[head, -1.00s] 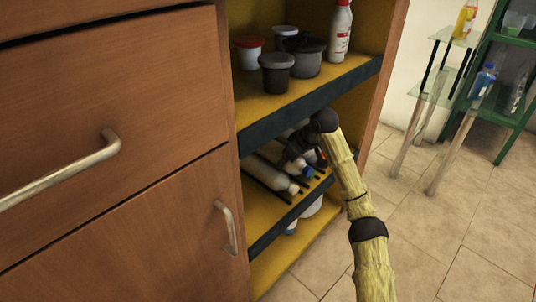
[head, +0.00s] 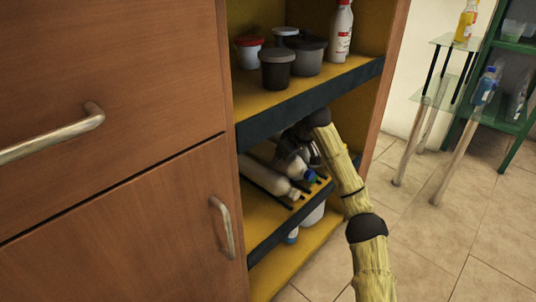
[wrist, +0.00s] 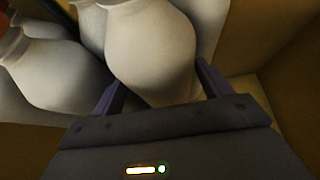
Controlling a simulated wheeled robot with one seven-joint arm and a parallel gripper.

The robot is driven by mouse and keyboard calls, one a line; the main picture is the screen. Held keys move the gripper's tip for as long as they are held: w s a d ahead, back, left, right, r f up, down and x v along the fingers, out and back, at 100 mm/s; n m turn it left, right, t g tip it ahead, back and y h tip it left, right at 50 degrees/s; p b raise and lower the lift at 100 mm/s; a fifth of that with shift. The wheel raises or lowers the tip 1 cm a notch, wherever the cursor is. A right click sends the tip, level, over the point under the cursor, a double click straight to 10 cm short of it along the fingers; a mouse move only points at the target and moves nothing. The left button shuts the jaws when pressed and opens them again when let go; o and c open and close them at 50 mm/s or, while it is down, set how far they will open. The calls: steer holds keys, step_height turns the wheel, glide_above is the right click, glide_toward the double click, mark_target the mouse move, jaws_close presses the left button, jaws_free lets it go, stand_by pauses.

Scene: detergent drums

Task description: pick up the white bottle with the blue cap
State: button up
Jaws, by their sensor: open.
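The white bottle with the blue cap (head: 291,166) lies on the rack on the middle shelf in the head view, its cap towards the shelf front. My gripper (wrist: 160,88) is open in the wrist view, one dark finger on each side of a rounded white bottle body (wrist: 150,48). Its cap is out of that view, so the wrist view alone does not show which bottle it is. In the head view my gripper reaches into the shelf above the bottles; its fingertips are hidden.
Another white bottle (head: 268,180) lies to the left on the same rack (head: 318,188). The cabinet side wall (head: 384,95) is close on the right. A glass stand (head: 440,90) stands farther right.

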mark_target(272, 154)
steer(key=shift+w+a+f+b, duration=0.2)
steer(key=shift+w+a+b, duration=0.25)
steer(key=shift+b, duration=1.25)
steer(key=shift+a+r+p, duration=0.3)
steer(key=shift+r, duration=0.05)
steer(key=shift+w+a+p, duration=0.75)
steer(key=shift+a, duration=0.15)
steer(key=shift+b+x, duration=0.3)
steer(key=shift+x, duration=0.45)
steer(key=shift+w, duration=0.1)
steer(key=shift+a+f, duration=0.1)
steer(key=shift+f, duration=0.1)
steer(key=shift+s, duration=0.25)
steer(key=c, duration=1.4)
steer(key=shift+c, duration=0.6)
